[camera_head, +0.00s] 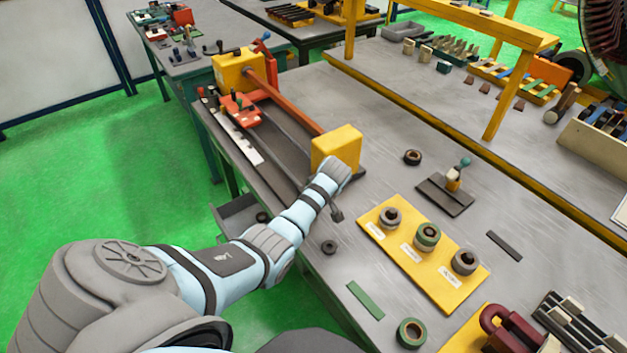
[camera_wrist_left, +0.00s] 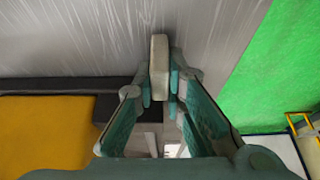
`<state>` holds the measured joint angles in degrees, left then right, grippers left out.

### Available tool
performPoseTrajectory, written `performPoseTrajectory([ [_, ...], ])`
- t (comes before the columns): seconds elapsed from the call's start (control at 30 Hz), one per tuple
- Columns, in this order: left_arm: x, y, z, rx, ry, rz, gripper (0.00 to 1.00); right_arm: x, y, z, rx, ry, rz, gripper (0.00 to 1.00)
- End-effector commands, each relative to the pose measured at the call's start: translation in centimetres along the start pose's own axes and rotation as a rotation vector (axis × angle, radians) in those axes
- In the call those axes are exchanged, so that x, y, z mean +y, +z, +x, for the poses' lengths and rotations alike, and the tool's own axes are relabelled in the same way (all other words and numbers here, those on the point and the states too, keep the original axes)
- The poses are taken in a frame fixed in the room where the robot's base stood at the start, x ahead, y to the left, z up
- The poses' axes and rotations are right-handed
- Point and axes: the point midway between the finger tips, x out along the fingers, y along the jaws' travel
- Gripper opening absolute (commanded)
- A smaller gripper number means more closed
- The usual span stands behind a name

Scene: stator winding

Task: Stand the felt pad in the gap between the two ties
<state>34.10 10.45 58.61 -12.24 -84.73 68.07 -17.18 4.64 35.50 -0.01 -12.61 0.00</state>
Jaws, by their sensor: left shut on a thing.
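My left gripper (camera_wrist_left: 163,85) is shut on a pale, flat slab, the felt pad (camera_wrist_left: 159,58), in the left wrist view. The pad stands upright between the fingertips and sticks out past them. In the head view my left wrist reaches the yellow end block of the winding bench, and the fingers and pad are hidden there. I cannot make out the two ties or the gap between them in either view. My right gripper is in neither view.
The yellow end block (camera_head: 337,148) shows beside the left gripper, with a long red bar (camera_head: 289,103) running from it. A yellow board (camera_head: 385,240) holds three rolls. A green strip (camera_head: 366,300), a dark strip (camera_head: 505,246) and loose rings lie on the grey table.

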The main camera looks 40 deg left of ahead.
Motion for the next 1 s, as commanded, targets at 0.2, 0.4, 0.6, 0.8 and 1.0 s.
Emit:
performPoseTrajectory([
  [0.2, 0.1, 0.1, 0.2, 0.0, 0.0, 0.001, 0.25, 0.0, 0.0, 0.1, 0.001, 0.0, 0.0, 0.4],
  [0.4, 0.1, 0.1, 0.2, 0.0, 0.0, 0.001, 0.31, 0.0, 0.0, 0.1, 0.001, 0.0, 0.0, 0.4],
  [0.6, 0.1, -0.1, -0.2, 0.0, 0.001, 0.001, 0.31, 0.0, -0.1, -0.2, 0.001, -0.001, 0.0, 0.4],
  [0.8, 0.1, -0.1, -3.6, 0.0, 0.004, 0.0, 0.31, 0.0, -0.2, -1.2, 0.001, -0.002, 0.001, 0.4],
  [1.0, 0.2, -0.1, -8.9, 0.0, 0.005, -0.001, 0.31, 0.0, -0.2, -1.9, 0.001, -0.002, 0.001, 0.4],
])
